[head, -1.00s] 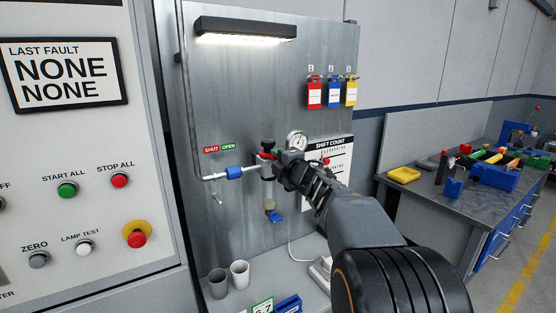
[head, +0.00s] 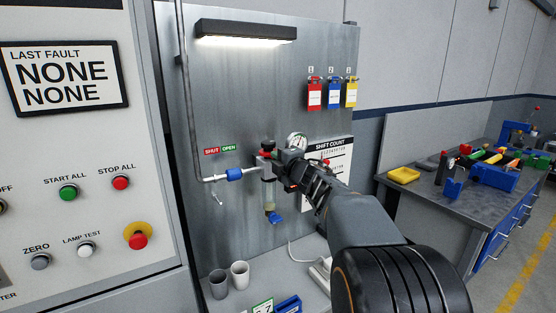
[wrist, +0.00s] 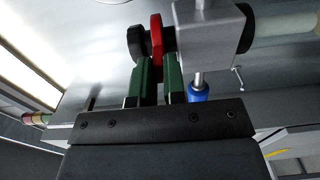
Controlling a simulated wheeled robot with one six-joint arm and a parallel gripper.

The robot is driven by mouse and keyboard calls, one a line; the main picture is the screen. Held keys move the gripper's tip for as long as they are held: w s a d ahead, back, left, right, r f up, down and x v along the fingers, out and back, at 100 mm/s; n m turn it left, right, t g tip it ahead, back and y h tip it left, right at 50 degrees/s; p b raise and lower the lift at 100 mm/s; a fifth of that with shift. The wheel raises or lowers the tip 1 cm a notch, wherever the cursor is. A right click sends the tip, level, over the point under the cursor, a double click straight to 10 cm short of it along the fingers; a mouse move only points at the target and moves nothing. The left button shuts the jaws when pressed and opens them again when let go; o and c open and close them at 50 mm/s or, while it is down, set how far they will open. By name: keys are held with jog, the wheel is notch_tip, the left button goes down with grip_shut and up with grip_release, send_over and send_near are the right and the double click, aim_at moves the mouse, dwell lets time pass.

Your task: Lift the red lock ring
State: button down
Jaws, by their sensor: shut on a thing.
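The red lock ring (wrist: 156,42) sits between a black knob (wrist: 136,43) and a silver regulator body (wrist: 213,30), with a small gap on the body side. In the head view the ring (head: 267,150) is a small red band under the dark knob top, partly hidden by my gripper. My gripper (wrist: 158,64) has its green fingers on either side of the ring and is shut on it. In the head view my gripper (head: 282,156) reaches the regulator from the right.
A pressure gauge (head: 296,141) is close behind my gripper. A pipe with a blue fitting (head: 235,174) enters from the left. A clear bowl with a blue end (head: 274,217) hangs below. Two cups (head: 239,274) stand on the shelf underneath.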

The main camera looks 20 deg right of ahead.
jog(key=shift+r, duration=0.65)
jog(key=c, duration=1.2)
grip_release()
jog(key=shift+f, duration=0.1)
jog(key=s, duration=0.4)
jog(key=s+d+b, duration=0.1)
jog(key=s, duration=0.8)
jog(key=shift+s+d+b, duration=0.25)
jog(key=shift+s+b, duration=0.05)
jog(key=shift+s, duration=0.05)
